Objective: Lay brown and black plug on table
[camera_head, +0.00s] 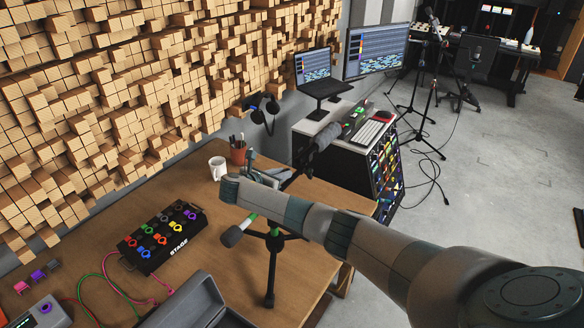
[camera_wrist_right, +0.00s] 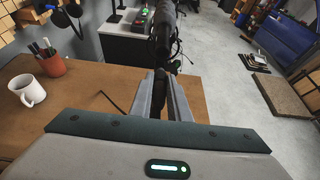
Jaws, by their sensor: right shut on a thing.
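My right gripper (camera_head: 264,178) reaches over the far right part of the wooden table (camera_head: 125,218). In the right wrist view its two grey fingers (camera_wrist_right: 161,100) are shut on a narrow dark thing (camera_wrist_right: 160,82). I take this for the brown and black plug, but its brown part cannot be told apart. The fingers and my arm hide most of it in the head view. The gripper is above the tabletop; its exact height is unclear. My left gripper is not in view.
A white mug (camera_head: 217,168) and a brown pen cup (camera_head: 238,152) stand left of the gripper. A black tripod stand (camera_head: 270,270) rises below my arm. A pedal board (camera_head: 162,238) and an open grey case (camera_head: 190,302) are nearer. A dark microphone (camera_head: 328,135) hangs just beyond.

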